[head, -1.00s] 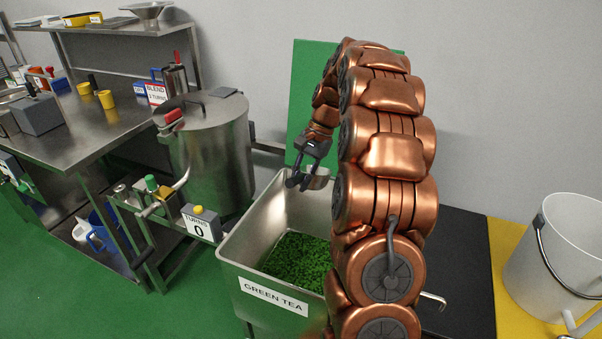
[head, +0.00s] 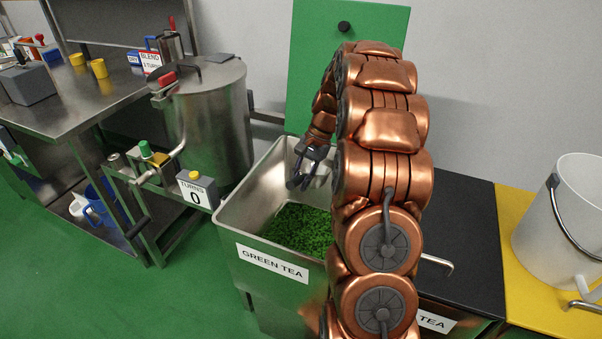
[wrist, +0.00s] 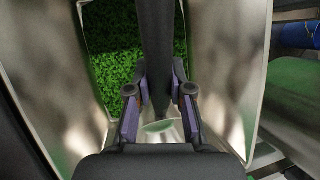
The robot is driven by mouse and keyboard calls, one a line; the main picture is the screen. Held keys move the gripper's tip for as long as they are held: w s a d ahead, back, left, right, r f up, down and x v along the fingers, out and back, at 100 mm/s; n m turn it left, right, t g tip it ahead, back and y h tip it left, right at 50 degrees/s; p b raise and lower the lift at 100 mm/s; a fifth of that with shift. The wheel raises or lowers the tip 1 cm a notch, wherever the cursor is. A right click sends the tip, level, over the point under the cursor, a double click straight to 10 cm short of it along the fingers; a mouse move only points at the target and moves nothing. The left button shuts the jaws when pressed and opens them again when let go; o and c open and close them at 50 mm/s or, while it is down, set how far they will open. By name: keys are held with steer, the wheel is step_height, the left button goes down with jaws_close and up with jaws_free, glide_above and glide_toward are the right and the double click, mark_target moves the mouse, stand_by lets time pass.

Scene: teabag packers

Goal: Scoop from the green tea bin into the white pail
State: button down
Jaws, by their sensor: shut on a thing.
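The green tea bin (head: 232,215) is a steel bin labelled GREEN TEA, holding green leaf (head: 300,230) low inside. The leaf also shows in the wrist view (wrist: 112,65). My gripper (head: 299,184) is inside the bin's opening, near its back wall and above the leaf. It is shut on a scoop with a dark handle (wrist: 155,45), which runs between the fingers in the wrist view. A small shiny metal part (head: 322,174) shows beside the gripper; my arm hides some of it. Whether the scoop holds leaf cannot be told. The white pail (head: 545,235) stands upright at the right.
A green lid (head: 300,75) stands raised behind the bin. A closed black-topped bin (head: 465,240) lies between the green tea bin and the pail, which stands on a yellow surface (head: 515,295). A steel blending drum (head: 215,125) and counter (head: 100,105) are at left.

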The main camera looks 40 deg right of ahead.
step_height(320, 180, down, 23)
steer(key=b, duration=0.8)
steer(key=shift+r, duration=0.2)
stand_by(0.9)
